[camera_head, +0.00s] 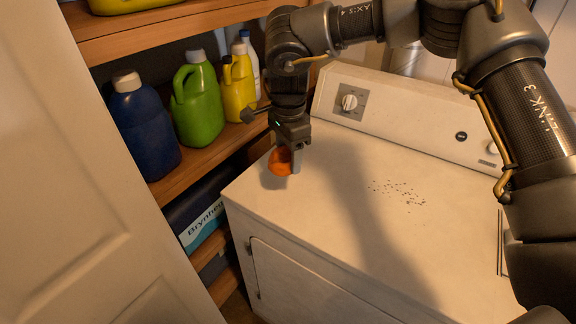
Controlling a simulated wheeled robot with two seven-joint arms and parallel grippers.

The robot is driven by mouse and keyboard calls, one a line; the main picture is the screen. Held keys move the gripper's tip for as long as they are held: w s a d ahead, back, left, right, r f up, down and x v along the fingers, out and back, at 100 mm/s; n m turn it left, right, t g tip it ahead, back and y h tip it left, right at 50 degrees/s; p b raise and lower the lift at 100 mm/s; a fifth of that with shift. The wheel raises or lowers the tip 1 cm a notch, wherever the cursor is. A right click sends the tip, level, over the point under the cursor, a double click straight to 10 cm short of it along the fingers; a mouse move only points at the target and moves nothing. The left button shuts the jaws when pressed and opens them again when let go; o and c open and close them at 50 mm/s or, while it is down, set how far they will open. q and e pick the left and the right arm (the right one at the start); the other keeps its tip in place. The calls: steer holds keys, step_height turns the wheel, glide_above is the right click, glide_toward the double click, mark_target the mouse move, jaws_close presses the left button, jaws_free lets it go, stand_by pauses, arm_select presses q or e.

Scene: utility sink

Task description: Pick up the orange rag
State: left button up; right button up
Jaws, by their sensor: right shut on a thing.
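The orange rag (279,163) is at the back left part of the white dryer's top (330,185). My right gripper (287,158) points down over it and is shut on the rag, with one finger showing at the rag's right side. The wrist and fingers hide part of the rag. I cannot tell whether the rag still touches the dryer top. My left gripper is not in view.
Wooden shelves at the left hold a blue jug (142,128), a green jug (198,103) and a yellow jug (238,90), close to my right wrist. A white door (75,200) stands at the left. Dark specks (400,193) lie on the otherwise clear dryer top.

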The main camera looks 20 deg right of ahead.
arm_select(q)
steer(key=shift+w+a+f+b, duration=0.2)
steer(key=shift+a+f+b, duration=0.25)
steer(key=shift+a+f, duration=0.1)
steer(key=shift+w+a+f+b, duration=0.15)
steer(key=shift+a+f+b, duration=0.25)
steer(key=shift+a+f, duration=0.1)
arm_select(e)
steer(key=s+a+r, duration=0.1)
steer(key=s+r, duration=0.2)
steer(key=s, duration=0.5)
steer(key=shift+s+r, duration=0.25)
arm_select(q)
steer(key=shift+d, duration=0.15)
